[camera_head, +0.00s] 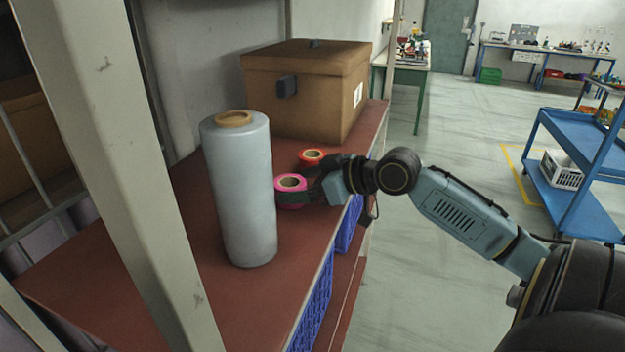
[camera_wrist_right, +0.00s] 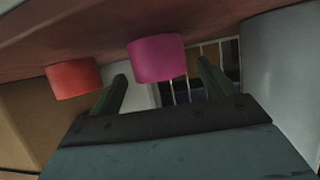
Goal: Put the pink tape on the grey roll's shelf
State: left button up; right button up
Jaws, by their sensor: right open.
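The pink tape (camera_head: 289,187) lies flat on the red-brown shelf (camera_head: 205,300), close to the right side of the upright grey roll (camera_head: 238,190). My right gripper (camera_head: 298,183) reaches in from the right, low over the shelf, with its open fingers at either side of the pink tape. In the right wrist view the shelf is at the top, and the pink tape (camera_wrist_right: 157,58) shows between the two spread fingers. The grey roll (camera_wrist_right: 283,75) stands at the right edge there. I cannot tell whether a finger touches the tape. My left gripper is out of view.
A red-orange tape (camera_head: 312,157) lies just behind the pink tape, outside the fingers; it is also in the wrist view (camera_wrist_right: 74,79). A brown box (camera_head: 300,90) stands behind. A pale post (camera_head: 110,170) rises at the left. Blue crates (camera_head: 315,305) sit under the shelf.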

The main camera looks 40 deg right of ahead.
jog(key=shift+s+d+r, duration=0.2)
jog(key=shift+s+d, duration=0.05)
jog(key=shift+s, duration=0.2)
jog(key=b+v, duration=0.1)
jog(key=v, duration=1)
